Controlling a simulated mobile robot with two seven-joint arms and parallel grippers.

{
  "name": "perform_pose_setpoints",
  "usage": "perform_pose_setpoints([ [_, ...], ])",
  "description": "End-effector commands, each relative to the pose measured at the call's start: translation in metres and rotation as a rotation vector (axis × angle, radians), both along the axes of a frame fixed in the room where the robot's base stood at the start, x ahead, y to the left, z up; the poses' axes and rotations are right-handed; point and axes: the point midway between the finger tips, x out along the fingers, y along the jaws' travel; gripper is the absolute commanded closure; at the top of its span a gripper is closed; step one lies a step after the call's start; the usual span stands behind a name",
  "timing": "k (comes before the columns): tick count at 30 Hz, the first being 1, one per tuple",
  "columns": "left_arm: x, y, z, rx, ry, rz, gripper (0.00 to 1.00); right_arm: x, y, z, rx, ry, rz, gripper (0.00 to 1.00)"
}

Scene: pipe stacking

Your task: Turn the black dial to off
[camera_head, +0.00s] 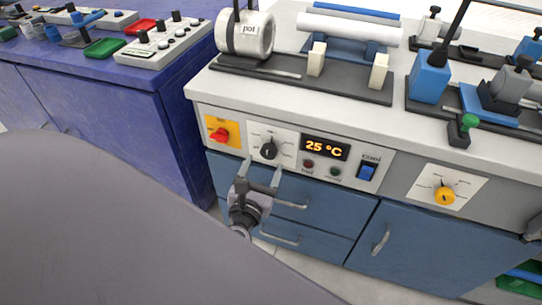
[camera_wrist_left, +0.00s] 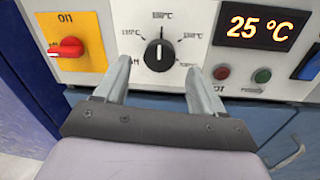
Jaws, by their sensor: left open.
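The black dial (camera_head: 269,151) sits on a white plate on the front of the bench unit. In the left wrist view the black dial (camera_wrist_left: 158,54) has its white pointer line pointing up, toward the top temperature label. Smaller labels surround it; the lower-left one is partly hidden by a finger. My left gripper (camera_head: 262,167) is open in front of the panel, just below the dial. In the left wrist view its fingertips (camera_wrist_left: 159,68) stand to the lower left and lower right of the dial. Contact cannot be seen. My right gripper is not in view.
A red switch (camera_wrist_left: 68,47) on a yellow plate is left of the dial. A "25 °C" display (camera_head: 325,147), red and green buttons and a blue rocker switch (camera_head: 367,172) are to the right. A yellow dial (camera_head: 444,195) is farther right. Blue drawers (camera_head: 330,212) with handles lie below.

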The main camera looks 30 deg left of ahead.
Motion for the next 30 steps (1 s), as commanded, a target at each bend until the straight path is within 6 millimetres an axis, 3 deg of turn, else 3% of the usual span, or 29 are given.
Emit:
perform_pose_setpoints([
  [9,0.035,0.012,0.0,-0.002,-0.001,0.001,0.31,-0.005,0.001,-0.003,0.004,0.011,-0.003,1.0],
  [20,0.04,0.014,0.0,-0.003,0.001,0.0,0.31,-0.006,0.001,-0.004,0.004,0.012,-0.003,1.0],
  [25,0.04,0.013,0.0,-0.004,0.001,0.0,0.83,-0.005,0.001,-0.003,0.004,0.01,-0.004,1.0],
  [26,0.04,0.013,0.0,-0.003,0.001,0.0,0.87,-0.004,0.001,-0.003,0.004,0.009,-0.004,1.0],
  [30,0.04,0.014,0.0,-0.006,0.0,0.0,0.87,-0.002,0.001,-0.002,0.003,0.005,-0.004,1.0],
])
